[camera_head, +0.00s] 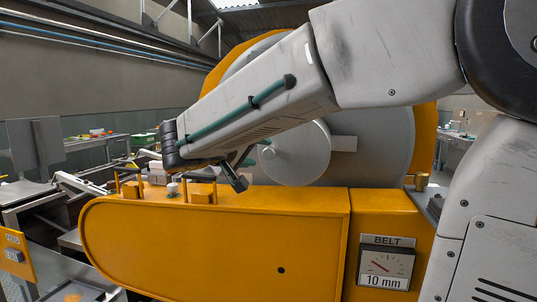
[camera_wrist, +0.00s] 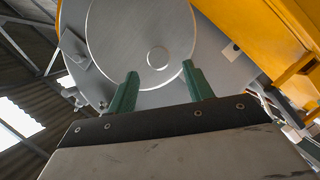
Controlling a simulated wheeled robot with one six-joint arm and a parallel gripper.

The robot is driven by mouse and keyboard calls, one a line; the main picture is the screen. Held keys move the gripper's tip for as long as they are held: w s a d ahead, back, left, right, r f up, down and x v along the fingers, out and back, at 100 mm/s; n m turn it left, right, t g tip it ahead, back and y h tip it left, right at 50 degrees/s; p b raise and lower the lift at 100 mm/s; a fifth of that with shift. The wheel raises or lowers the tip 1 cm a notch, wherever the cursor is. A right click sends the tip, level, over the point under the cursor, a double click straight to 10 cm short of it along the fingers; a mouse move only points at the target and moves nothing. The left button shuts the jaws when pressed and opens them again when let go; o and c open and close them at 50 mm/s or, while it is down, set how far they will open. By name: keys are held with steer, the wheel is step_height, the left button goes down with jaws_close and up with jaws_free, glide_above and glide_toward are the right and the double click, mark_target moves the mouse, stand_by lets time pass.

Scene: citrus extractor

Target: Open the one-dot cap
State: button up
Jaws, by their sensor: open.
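No dot mark is readable on any part, so I cannot tell which is the one-dot cap. A small pale round knob (camera_head: 173,189) stands on top of the yellow housing (camera_head: 215,240), beside a yellow block (camera_head: 202,194). A brass-coloured piece (camera_head: 421,181) sits at the right end of the housing. My gripper (camera_wrist: 158,68) shows two green fingers, spread and empty, before the large grey disc (camera_wrist: 135,35) with its round centre. In the head view my arm hides part of the disc and most of the gripper, which is above the housing.
A BELT gauge (camera_head: 385,265) reading 10 mm is on the lower right. A yellow panel with buttons (camera_head: 14,256) is at the left edge. Workbenches stand behind on both sides. A yellow frame (camera_wrist: 285,35) fills the wrist view's upper right.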

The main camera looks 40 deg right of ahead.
mark_target(266, 153)
steer(key=x, duration=0.6)
steer(key=shift+s, duration=0.1)
jaws_close()
